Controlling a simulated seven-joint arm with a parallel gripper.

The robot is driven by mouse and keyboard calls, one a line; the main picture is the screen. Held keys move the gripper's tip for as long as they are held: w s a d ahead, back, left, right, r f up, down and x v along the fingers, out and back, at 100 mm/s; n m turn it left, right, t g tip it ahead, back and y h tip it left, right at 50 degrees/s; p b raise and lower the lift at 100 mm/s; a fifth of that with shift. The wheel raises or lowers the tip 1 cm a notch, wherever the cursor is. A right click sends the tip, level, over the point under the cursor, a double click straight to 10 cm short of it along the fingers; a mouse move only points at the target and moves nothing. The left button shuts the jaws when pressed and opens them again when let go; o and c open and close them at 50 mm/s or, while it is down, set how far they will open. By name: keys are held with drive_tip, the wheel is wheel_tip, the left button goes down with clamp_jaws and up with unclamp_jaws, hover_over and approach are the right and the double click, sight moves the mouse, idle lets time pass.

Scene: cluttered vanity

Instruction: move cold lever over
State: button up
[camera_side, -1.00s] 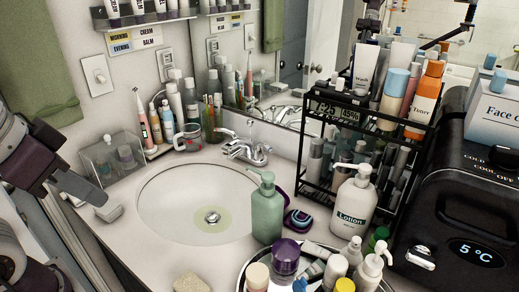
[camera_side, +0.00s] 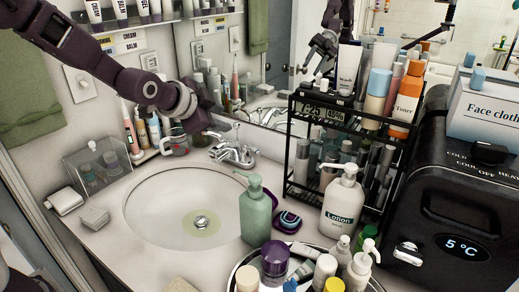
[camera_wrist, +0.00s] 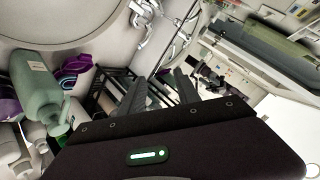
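The chrome faucet (camera_side: 236,152) stands behind the round sink basin (camera_side: 150,225). It has small lever handles on top; which one is the cold lever I cannot tell at this size. The faucet also shows at the top of the wrist view (camera_wrist: 145,22). My gripper (camera_side: 203,126) hangs at the back left of the faucet, in front of the mirror and near the glass mug, apart from the levers as far as I can see. In the wrist view my gripper's two dark fingers (camera_wrist: 160,92) are spread with nothing between them.
A glass mug (camera_side: 173,142) and several tubes stand left of the faucet. A green pump bottle (camera_side: 257,212), a lotion bottle (camera_side: 343,205) and a black wire rack (camera_side: 300,160) stand to the right. The basin is empty.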

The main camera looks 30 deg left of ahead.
sight(254, 152)
drive_tip(key=w+f+m+t, duration=0.1)
drive_tip(key=w+f+m, duration=0.2)
drive_tip(key=f, duration=0.3)
drive_tip(key=w+f+m+t, duration=0.2)
drive_tip(key=w+f+m, duration=0.1)
drive_tip(key=w+f, duration=0.2)
drive_tip(key=w+f+m+t, duration=0.1)
drive_tip(key=w+f+m, duration=0.2)
drive_tip(key=f, duration=0.4)
drive_tip(key=shift+w+a+h, duration=0.2)
drive_tip(key=shift+w+h, duration=0.1)
drive_tip(key=shift+w, duration=0.35)
drive_tip(key=shift+w+a+m+t, duration=0.1)
drive_tip(key=shift+w+m+t, duration=0.2)
drive_tip(key=x, duration=0.6)
drive_tip(key=shift+w, duration=0.3)
clamp_jaws()
